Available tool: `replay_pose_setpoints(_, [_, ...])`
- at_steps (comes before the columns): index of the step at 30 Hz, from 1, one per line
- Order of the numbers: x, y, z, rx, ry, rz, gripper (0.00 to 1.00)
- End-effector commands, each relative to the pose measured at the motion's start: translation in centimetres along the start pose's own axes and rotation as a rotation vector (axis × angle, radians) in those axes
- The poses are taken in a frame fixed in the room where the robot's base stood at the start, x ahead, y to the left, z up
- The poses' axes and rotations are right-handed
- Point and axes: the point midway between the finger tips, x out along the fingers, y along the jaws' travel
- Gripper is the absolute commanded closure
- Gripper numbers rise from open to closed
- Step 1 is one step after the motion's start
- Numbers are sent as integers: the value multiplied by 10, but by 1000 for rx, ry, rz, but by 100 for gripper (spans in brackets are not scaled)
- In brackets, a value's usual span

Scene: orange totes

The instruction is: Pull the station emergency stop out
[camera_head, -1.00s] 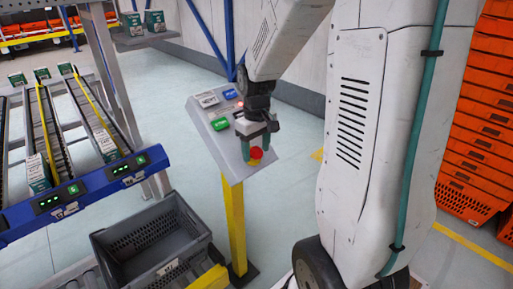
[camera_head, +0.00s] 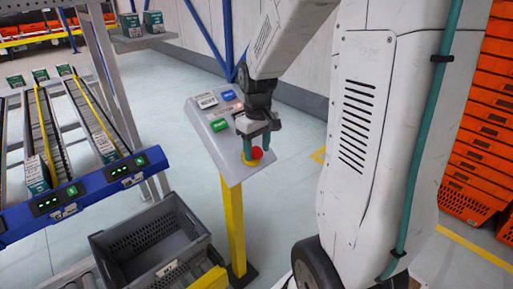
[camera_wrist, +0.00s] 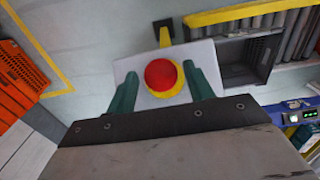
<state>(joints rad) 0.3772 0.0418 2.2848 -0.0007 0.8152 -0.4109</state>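The emergency stop is a red mushroom button (camera_head: 257,153) on a yellow base, at the lower end of the sloped grey station panel (camera_head: 238,170). In the wrist view the red button (camera_wrist: 161,75) lies between the two green fingers of my gripper (camera_wrist: 161,88), with a gap on each side. My gripper (camera_head: 258,148) is open and its fingertips are at the button in the head view. I cannot tell how deep the fingers reach around it. The panel stands on a yellow post (camera_head: 233,225).
A green button (camera_head: 218,125) and a blue button (camera_head: 229,95) sit higher on the panel. A grey crate (camera_head: 150,235) stands left of the post. Roller lanes with a blue front rail (camera_head: 85,190) are at the left. Orange totes (camera_head: 485,130) are stacked at the right.

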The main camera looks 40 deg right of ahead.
Motion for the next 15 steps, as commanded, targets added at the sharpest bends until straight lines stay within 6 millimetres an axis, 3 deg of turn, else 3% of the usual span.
replay_pose_setpoints(10, [-2, 0, 0, 0, 1, 0, 41])
replay_pose_setpoints(15, [-25, 0, -1, 0, 5, 2, 41])
